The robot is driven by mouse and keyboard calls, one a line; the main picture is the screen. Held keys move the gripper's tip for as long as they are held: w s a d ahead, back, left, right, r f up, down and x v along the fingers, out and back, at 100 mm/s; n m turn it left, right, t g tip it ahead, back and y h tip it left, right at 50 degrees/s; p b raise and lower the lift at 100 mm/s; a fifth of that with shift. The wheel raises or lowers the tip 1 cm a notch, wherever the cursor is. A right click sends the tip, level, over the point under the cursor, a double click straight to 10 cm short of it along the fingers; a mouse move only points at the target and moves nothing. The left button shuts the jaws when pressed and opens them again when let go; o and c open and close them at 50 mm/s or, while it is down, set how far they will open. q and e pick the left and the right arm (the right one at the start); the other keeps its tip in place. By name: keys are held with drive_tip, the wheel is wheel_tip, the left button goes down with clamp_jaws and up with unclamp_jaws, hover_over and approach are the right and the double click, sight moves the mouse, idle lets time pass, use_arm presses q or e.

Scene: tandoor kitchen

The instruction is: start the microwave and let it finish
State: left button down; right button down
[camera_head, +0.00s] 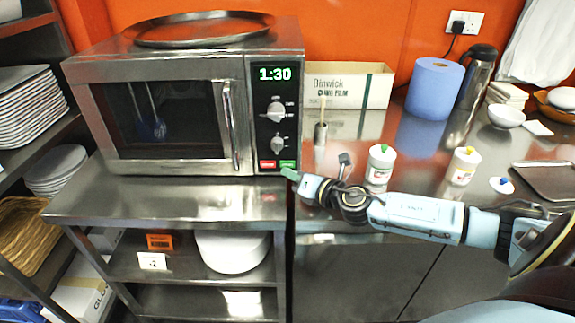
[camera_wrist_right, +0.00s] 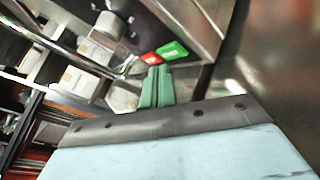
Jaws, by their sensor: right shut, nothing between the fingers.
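The steel microwave (camera_head: 95,140) stands on a steel shelf unit, with its door closed. Its display (camera_head: 275,74) reads 1:30 in green. Two knobs sit below the display, the upper knob (camera_head: 277,111) and the lower knob (camera_head: 278,143). At the panel's bottom are a red button (camera_head: 267,164) and a green button (camera_head: 287,163). My right gripper (camera_head: 290,174) is shut and empty, its green fingertips just below the green button. In the right wrist view the fingertips (camera_wrist_right: 157,70) lie close to the green button (camera_wrist_right: 171,51); contact cannot be told. My left gripper is not in view.
A round steel tray (camera_head: 200,28) lies on the microwave. On the counter to the right are white jars (camera_head: 380,165), a blue paper roll (camera_head: 434,88), a flask (camera_head: 479,75) and a cardboard box (camera_head: 345,84). Plates (camera_head: 22,105) fill the left rack.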

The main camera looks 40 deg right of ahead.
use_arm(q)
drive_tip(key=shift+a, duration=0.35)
use_arm(e)
drive_tip(key=shift+d, duration=0.1)
drive_tip(key=shift+w+d, duration=0.2)
drive_tip(key=shift+w, duration=0.15)
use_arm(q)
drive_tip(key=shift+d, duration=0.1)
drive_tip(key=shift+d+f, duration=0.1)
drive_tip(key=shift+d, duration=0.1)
